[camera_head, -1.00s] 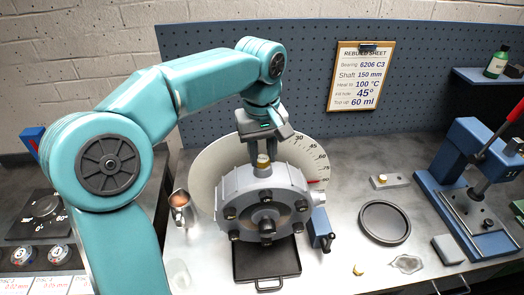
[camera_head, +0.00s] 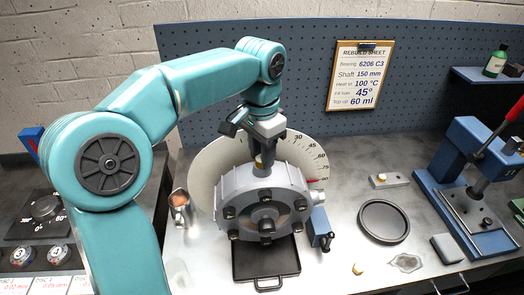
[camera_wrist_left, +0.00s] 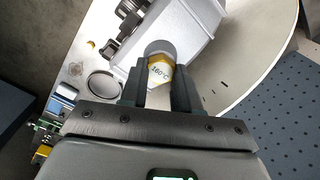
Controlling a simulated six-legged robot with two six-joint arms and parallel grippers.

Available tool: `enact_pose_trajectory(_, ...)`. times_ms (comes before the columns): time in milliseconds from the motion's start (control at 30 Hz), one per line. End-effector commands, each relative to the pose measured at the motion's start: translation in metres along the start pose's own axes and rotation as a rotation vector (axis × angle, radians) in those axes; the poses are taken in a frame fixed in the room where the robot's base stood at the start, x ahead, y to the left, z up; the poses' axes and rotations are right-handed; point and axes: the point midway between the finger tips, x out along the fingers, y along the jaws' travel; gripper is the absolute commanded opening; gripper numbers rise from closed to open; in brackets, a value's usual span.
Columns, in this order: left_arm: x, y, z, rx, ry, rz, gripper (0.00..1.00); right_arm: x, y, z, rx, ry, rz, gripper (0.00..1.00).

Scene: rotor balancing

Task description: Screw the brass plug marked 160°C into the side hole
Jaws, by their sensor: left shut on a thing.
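The plug (camera_head: 259,163) is at the housing's upper boss, mostly covered by the fingers in the head view. In the wrist view a grey round collar (camera_wrist_left: 160,48) borders the plug; how deep the plug sits is unclear. My right gripper is not in view.
A degree dial (camera_head: 205,165) stands behind the housing and a black tray (camera_head: 285,262) lies below it. A copper jug (camera_head: 180,205) is left. A black ring dish (camera_head: 384,222), a small brass piece (camera_head: 357,269) and a blue press (camera_head: 470,165) are right.

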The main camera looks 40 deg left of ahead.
Motion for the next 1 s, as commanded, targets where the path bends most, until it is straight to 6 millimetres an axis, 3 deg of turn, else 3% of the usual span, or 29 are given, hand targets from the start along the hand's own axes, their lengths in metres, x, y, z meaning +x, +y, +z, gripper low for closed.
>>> enact_pose_trajectory(767, 0.0031, 0.0018, 0.0018, 1.413, -0.002, 0.005, 0.0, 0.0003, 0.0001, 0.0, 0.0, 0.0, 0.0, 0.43)
enact_pose_trajectory(800, 0.0031, 0.0018, 0.0019, 1.451, -0.002, 0.005, 0.34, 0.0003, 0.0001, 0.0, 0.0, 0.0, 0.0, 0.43)
enact_pose_trajectory(867, 0.003, 0.0017, 0.0018, 1.443, -0.002, 0.004, 0.54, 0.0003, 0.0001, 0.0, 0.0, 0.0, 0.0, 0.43)
enact_pose_trajectory(900, 0.0029, 0.0017, 0.0018, 1.442, -0.002, 0.004, 0.61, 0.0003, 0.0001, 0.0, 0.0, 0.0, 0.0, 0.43)
enact_pose_trajectory(1000, 0.0024, 0.0015, 0.0016, 1.441, -0.001, 0.003, 0.61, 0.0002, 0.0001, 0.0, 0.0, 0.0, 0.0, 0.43)
